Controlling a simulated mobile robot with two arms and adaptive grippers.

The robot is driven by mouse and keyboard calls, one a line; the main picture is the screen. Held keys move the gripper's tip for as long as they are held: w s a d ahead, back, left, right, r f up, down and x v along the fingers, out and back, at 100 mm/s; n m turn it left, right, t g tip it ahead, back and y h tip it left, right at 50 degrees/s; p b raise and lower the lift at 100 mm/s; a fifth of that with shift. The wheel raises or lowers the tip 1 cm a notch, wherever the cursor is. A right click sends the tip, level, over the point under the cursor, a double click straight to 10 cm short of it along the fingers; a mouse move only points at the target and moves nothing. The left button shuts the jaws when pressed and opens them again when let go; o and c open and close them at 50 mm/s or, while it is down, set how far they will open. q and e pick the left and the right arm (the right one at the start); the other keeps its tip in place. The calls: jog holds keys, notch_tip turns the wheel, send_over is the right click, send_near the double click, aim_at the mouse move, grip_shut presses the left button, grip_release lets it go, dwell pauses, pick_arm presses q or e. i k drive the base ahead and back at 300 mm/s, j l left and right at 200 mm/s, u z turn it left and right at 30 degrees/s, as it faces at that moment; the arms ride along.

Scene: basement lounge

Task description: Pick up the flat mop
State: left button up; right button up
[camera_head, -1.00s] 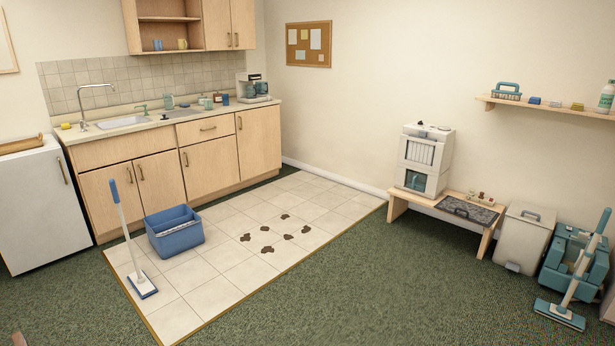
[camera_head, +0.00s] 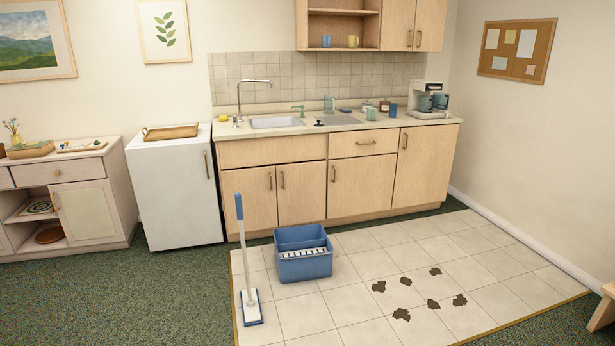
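The flat mop (camera_head: 246,262) stands upright at the left edge of the tiled floor patch. It has a blue grip at the top, a pale pole and a flat white head with a blue edge resting on the tiles. It is just left of a blue bucket (camera_head: 304,266) and appears apart from it. Neither of my grippers is in view.
Dark muddy spots (camera_head: 419,294) lie on the tiles (camera_head: 360,312). Kitchen cabinets (camera_head: 300,180) and a white fridge (camera_head: 178,195) stand behind. A wooden bench corner (camera_head: 603,306) shows at the right edge. Green carpet (camera_head: 165,300) left of the mop is clear.

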aim_at(252, 315)
jog(key=i+u, duration=0.2)
jog(key=i, duration=1.65)
jog(key=u, duration=0.2)
